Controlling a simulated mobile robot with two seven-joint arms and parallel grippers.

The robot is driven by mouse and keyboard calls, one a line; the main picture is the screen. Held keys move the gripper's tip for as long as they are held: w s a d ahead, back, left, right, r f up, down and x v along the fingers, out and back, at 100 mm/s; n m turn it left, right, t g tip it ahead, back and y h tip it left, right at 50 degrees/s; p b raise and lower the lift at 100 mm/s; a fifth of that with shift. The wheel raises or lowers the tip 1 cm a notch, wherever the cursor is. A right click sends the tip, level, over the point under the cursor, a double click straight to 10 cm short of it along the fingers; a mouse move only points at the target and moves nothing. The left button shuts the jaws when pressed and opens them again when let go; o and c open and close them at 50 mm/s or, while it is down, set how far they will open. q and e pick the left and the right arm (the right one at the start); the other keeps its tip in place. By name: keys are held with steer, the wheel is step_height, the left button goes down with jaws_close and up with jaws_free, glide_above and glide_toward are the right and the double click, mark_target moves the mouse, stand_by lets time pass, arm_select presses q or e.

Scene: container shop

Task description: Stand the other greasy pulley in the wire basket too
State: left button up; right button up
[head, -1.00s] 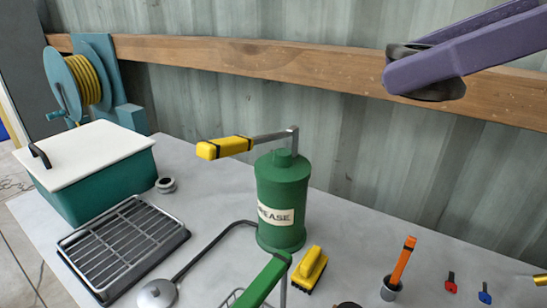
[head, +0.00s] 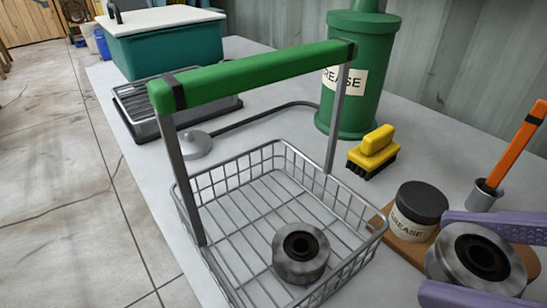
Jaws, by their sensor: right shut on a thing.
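The wire basket (head: 190,216) stands on the table, its green handle (head: 250,74) raised over it. One greasy metal pulley (head: 301,270) sits on the basket floor near the front right, its dark bore facing up. My right gripper (head: 475,262), purple, comes in from the right and is shut on the other greasy pulley (head: 445,262). It holds this pulley to the right of the basket, outside its wall, with the bore turned towards me. The pulley hides part of a brown board. My left gripper is out of view.
A grease jar (head: 415,215) stands on the brown board (head: 396,245) close to the basket's right wall. Behind are a yellow brush (head: 375,145), a green grease can (head: 350,110) and a grey cup (head: 483,196) with an orange-handled tool. The basket's left and back floor is clear.

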steer(key=w+a+b, duration=0.1)
steer(key=w+a, duration=0.1)
steer(key=a, duration=0.1)
steer(key=b, duration=0.2)
glide_above(264, 224)
step_height(264, 224, down, 2)
steer(key=shift+w+f, duration=0.1)
steer(key=shift+f, duration=0.65)
step_height(264, 224, down, 4)
steer(key=shift+r+b, duration=0.25)
steer(key=shift+b, duration=0.35)
steer(key=shift+r, duration=0.1)
steer(key=o, duration=1.5)
steer(key=shift+c, duration=0.2)
